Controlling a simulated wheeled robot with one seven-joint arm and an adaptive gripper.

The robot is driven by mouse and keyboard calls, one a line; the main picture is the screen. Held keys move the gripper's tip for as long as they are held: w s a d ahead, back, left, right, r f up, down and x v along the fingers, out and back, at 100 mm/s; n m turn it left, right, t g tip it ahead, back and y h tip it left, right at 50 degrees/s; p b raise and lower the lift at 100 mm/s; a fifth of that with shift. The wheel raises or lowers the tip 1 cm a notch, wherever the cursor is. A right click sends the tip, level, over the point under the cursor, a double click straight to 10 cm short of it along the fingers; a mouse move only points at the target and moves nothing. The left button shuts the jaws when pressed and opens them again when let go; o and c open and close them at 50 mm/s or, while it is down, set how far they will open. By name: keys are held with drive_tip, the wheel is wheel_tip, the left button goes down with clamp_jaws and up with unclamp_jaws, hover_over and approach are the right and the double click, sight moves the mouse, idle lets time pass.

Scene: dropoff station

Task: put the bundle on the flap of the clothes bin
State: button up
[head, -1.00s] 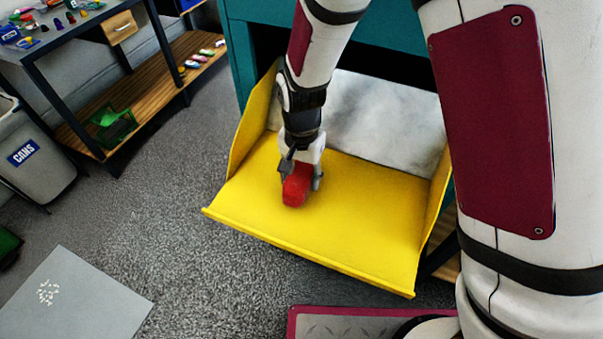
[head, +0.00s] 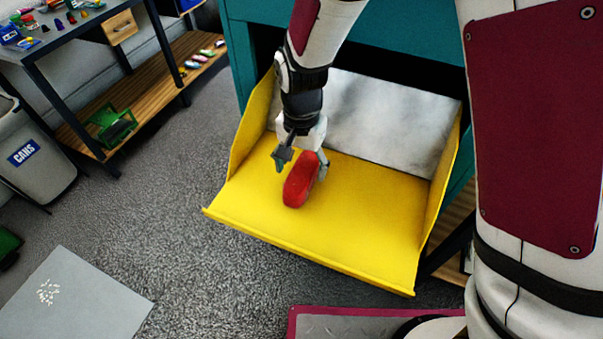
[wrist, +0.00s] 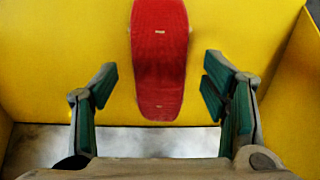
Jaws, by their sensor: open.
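The bundle (head: 299,184) is red and rounded, and lies on the yellow flap (head: 350,215) of the teal clothes bin (head: 400,40). In the wrist view the bundle (wrist: 160,60) lies lengthwise on the yellow surface, its near end close to the space between my fingers. My gripper (head: 301,165) is open just behind and above the bundle, with a finger on either side. In the wrist view the green-padded fingers of my gripper (wrist: 160,85) are spread wide, with gaps between them and the bundle.
The flap has raised yellow side walls and a pale panel (head: 390,120) at its back. A grey cans bin (head: 35,165) and a table with a wooden lower shelf (head: 160,85) stand at the left.

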sight(302, 172)
wheel_tip(302, 172, up, 8)
drive_tip(key=s+d+r+n+t+y, duration=0.15)
drive_tip(key=s+d+r, duration=0.45)
drive_tip(key=d+r, duration=0.7)
drive_tip(key=s+d+r+n+t+h, duration=0.1)
drive_tip(key=s+d+r+n+t, duration=0.1)
drive_tip(key=s+d, duration=0.6)
drive_tip(key=s+r, duration=0.1)
drive_tip(key=s, duration=0.3)
drive_tip(key=shift+s+d+t, duration=0.15)
drive_tip(key=shift+d+t, duration=0.2)
drive_tip(key=shift+d, duration=0.05)
